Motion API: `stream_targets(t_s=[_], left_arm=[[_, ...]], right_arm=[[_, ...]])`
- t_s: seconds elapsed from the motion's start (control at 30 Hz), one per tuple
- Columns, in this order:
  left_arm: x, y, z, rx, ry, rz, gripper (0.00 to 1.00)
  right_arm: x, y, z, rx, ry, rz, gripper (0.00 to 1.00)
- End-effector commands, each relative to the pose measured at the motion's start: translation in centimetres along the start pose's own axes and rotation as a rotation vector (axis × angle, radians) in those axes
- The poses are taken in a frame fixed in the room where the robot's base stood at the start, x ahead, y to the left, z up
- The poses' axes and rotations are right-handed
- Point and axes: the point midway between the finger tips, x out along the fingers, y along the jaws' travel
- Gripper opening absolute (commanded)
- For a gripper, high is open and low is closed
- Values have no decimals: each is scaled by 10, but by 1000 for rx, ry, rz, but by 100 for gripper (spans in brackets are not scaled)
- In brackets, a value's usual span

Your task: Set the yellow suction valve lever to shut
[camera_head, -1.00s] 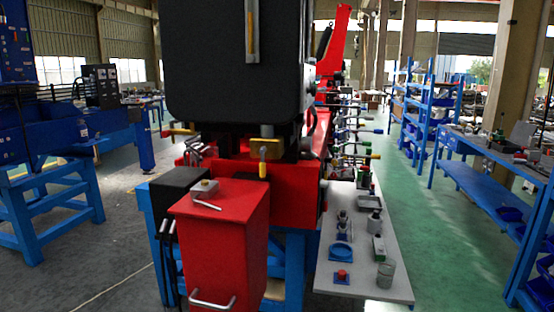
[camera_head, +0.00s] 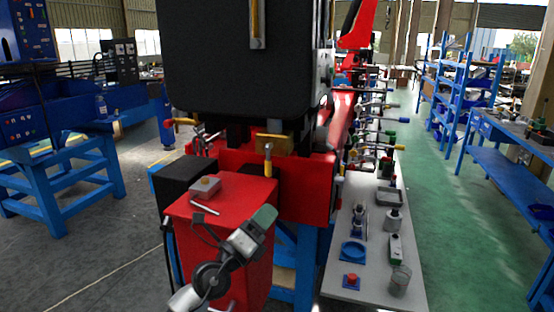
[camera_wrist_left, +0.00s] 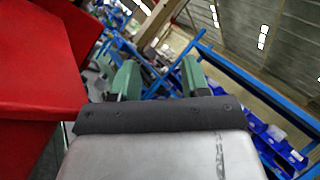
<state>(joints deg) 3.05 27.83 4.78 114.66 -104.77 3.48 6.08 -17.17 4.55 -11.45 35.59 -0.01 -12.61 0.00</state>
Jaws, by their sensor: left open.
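A yellow lever (camera_head: 268,168) hangs upright below a brass valve block (camera_head: 273,143) on the front of the red machine, under the large black tank. A second lever with a yellow-orange handle (camera_head: 184,122) sticks out sideways to the left. I cannot tell for sure which one is the suction valve lever. My left gripper (camera_head: 262,216) is in front of the red box, lower than the hanging lever and apart from it. In the left wrist view its two green fingers (camera_wrist_left: 160,76) are spread with nothing between them. My right gripper is not in view.
The red box (camera_head: 215,207) with a small grey block on top stands close before the machine. A grey bench (camera_head: 340,285) with several small parts is on the right. Several handles stick out along the machine's right side. Green floor (camera_head: 440,190) lies free beyond the bench.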

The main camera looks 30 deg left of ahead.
Motion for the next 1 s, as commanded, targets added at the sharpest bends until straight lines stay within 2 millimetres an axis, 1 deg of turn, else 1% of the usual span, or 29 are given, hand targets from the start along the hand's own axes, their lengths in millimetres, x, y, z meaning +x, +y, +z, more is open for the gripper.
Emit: stream_targets(t_s=[0.03, 0.07, 0.1, 0.17, 0.2, 0.3, 0.4, 0.5, 0.63, 0.77, 0.9, 1.0], left_arm=[[12, -11, 13, 141, 39, -18, 46], [17, -12, 18, 229, 70, -11, 46], [24, -2, 23, 342, 121, 26, 46], [33, 10, 36, 497, 181, 90, 46], [37, 18, 46, 584, 212, 138, 46], [42, 36, 72, 752, 264, 259, 46], [43, 47, 91, 847, 289, 347, 46], [44, 53, 100, 885, 299, 391, 46], [54, 58, 101, 890, 301, 400, 46], [74, 66, 100, 889, 300, 398, 46], [98, 78, 98, 888, 300, 398, 46], [113, 86, 95, 888, 301, 397, 46]], right_arm=[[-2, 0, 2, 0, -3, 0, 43], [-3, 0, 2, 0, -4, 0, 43], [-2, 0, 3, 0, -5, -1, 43], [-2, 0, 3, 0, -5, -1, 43], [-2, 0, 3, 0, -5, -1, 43], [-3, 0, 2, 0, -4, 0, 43], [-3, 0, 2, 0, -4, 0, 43], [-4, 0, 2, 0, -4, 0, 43], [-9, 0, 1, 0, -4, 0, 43], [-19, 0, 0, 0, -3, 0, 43], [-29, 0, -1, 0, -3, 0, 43], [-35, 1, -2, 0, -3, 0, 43]])
